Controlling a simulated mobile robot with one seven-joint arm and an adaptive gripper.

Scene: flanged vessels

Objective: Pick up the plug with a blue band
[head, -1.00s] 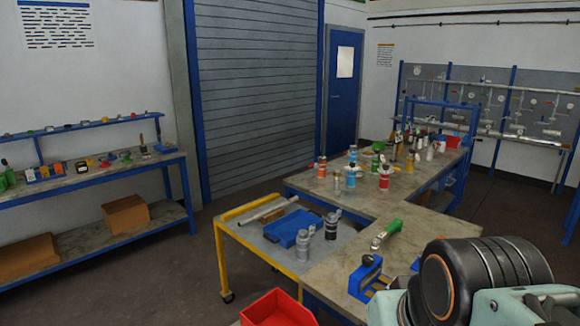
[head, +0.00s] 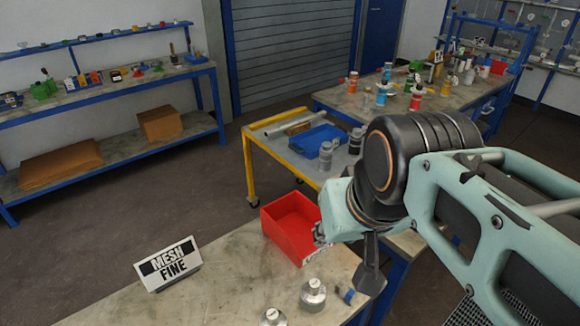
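A small blue piece (head: 346,295) lies on the near bench beside a silver flanged vessel (head: 313,295). It may be the plug with a blue band, but it is too small to be sure. A second silver vessel (head: 273,318) is cut off by the bottom edge. My gripper (head: 370,275) shows as a dark finger-like part below my arm's black joint, close above and right of the blue piece. My arm hides most of it, so its opening and anything in it cannot be seen.
A red open bin (head: 292,226) stands at the bench's far edge, left of my arm. A sign reading "MESH FINE" (head: 168,264) stands at the left. A yellow-framed cart (head: 250,165) with a blue box (head: 318,140) is beyond. The bench between sign and vessels is clear.

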